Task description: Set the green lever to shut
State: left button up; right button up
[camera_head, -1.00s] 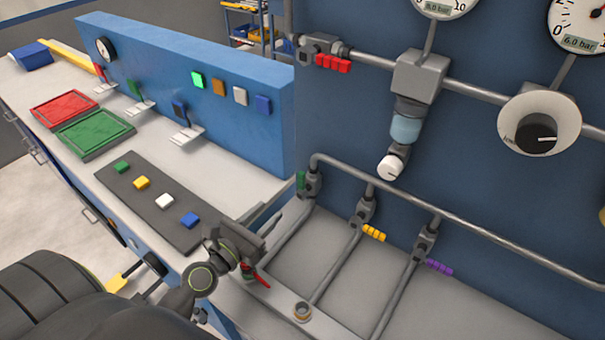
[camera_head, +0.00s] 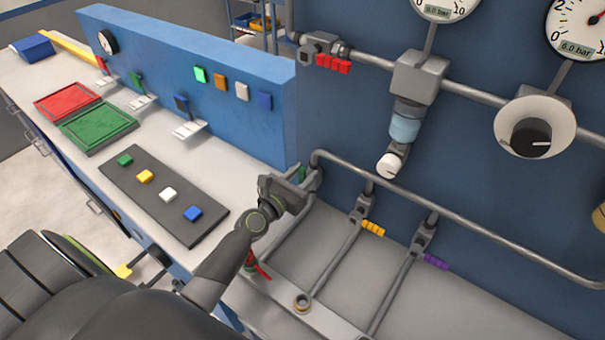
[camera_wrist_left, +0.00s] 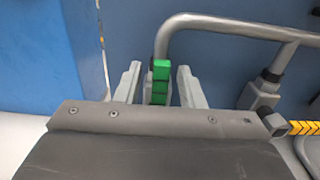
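The green lever (camera_head: 302,174) is on the leftmost lower pipe branch and points upward. In the head view it is mostly hidden by my left gripper (camera_head: 306,182), which is at its valve. In the left wrist view the green lever (camera_wrist_left: 160,82) stands upright between the two fingers of my left gripper (camera_wrist_left: 160,78). The fingers are apart, with a visible gap on each side of the lever. My right gripper is not in view.
The yellow lever (camera_head: 373,228) and purple lever (camera_head: 436,262) sit on branches to the right and point sideways. A grey pipe (camera_head: 460,223) runs above them. The blue panel's (camera_head: 230,110) end is close left of my gripper. A red lever (camera_head: 333,64) is higher up.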

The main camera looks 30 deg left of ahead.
pick_arm(q)
grip_shut()
dwell(0.5)
jog(key=d+f+m+b, duration=0.5)
jog(key=m+b, duration=0.2)
jog(key=m, duration=1)
jog(key=shift+s+d+f+m+b, duration=0.25)
jog(key=shift+s+f+m+b, duration=0.1)
jog(key=shift+s+m, duration=0.05)
jog(key=shift+f, duration=0.1)
dwell(0.4)
